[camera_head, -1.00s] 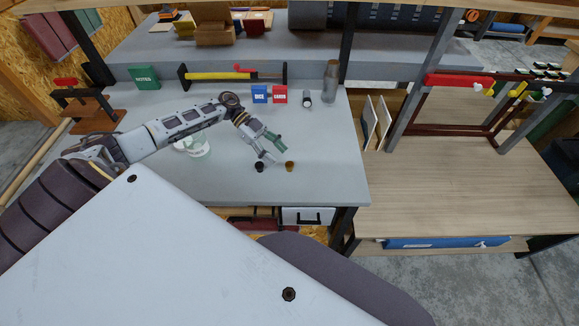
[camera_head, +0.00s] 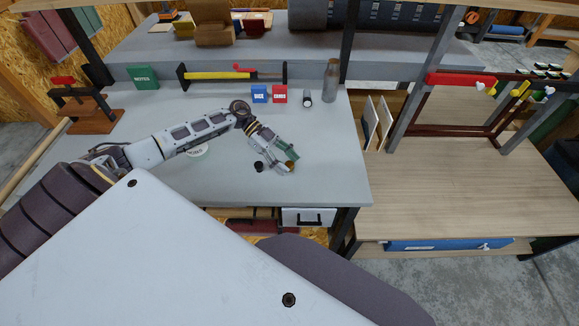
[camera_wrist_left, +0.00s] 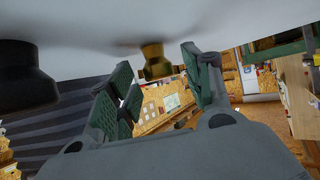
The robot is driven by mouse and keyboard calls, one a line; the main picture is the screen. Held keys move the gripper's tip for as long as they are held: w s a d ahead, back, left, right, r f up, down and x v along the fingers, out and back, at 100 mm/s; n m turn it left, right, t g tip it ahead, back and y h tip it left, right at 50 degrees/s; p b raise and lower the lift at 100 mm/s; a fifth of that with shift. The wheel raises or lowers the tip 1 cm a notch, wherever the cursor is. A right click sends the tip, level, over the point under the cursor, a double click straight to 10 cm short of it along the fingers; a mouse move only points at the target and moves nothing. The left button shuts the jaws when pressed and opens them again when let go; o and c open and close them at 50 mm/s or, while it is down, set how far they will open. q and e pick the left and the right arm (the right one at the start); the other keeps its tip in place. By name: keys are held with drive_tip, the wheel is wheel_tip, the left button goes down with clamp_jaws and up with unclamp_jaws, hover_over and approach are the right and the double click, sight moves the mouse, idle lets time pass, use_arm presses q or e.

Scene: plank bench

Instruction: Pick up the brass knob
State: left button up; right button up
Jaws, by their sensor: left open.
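The brass knob (camera_wrist_left: 154,62) stands on the grey bench top (camera_head: 325,185) near its front edge. In the head view only a little of the knob (camera_head: 291,163) shows, by my left fingertips. My left gripper (camera_head: 289,162) is open around or just short of it. In the left wrist view the knob appears between and just beyond the two green-padded fingers (camera_wrist_left: 165,85), with gaps beside it. A black knob (camera_head: 259,166) stands just left of the gripper; it also shows large at the left of the wrist view (camera_wrist_left: 24,80). My right gripper is out of view.
Blue (camera_head: 260,94) and red (camera_head: 280,94) boxes, a dark cylinder (camera_head: 307,100) and a grey bottle (camera_head: 331,80) stand further back. A white round item (camera_head: 196,152) is partly behind my arm. The bench right of the gripper is clear.

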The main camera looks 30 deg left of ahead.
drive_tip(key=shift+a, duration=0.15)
use_arm(q)
drive_tip(key=c, duration=0.9)
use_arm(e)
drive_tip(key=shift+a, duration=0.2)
use_arm(q)
drive_tip(key=shift+r, duration=0.1)
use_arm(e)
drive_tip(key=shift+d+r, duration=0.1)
use_arm(q)
drive_tip(key=shift+r, duration=0.1)
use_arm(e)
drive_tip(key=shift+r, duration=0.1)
